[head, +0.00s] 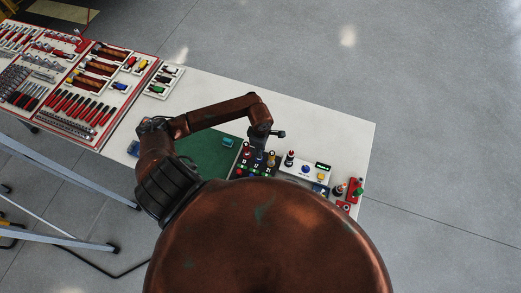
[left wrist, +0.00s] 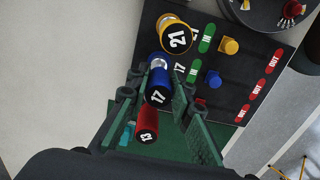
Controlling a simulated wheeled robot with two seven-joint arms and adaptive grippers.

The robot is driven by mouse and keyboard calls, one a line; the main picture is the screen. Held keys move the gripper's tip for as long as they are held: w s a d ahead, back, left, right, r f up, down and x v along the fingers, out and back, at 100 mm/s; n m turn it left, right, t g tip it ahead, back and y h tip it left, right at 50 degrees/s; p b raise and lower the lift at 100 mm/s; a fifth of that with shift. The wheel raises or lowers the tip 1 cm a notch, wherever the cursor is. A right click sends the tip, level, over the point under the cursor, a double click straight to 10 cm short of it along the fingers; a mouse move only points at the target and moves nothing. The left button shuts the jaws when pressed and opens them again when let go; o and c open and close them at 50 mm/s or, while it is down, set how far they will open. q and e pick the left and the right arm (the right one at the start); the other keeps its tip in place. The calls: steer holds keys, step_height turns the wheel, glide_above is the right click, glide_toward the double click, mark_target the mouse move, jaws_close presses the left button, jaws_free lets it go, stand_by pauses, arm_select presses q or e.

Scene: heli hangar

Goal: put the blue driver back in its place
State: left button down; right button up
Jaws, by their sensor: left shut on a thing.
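The blue driver (left wrist: 158,80), with 17 on its black cap, is between the two fingers of my left gripper (left wrist: 155,103) in the left wrist view. The gripper is shut on it. The driver is over the row of a black board (left wrist: 245,72) marked 17 IN, between a yellow driver (left wrist: 175,36) marked 21 and a red driver (left wrist: 147,122) marked 13. I cannot tell whether its lower end is seated in the board. In the head view my left gripper (head: 259,150) points down at the board (head: 240,170). My right gripper is not in view.
Yellow and blue tags (left wrist: 213,78) sit between green IN and red OUT labels. A green mat (head: 212,155) lies left of the board. A white panel (head: 305,170) with knobs and a red block stands right. Tool trays fill the table's far left. The table's back right is clear.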

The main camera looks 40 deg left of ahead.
arm_select(q)
steer(key=c, duration=1.6)
jaws_free()
steer(key=shift+r, duration=0.1)
steer(key=shift+r+p, duration=2)
steer(key=shift+r, duration=1.7)
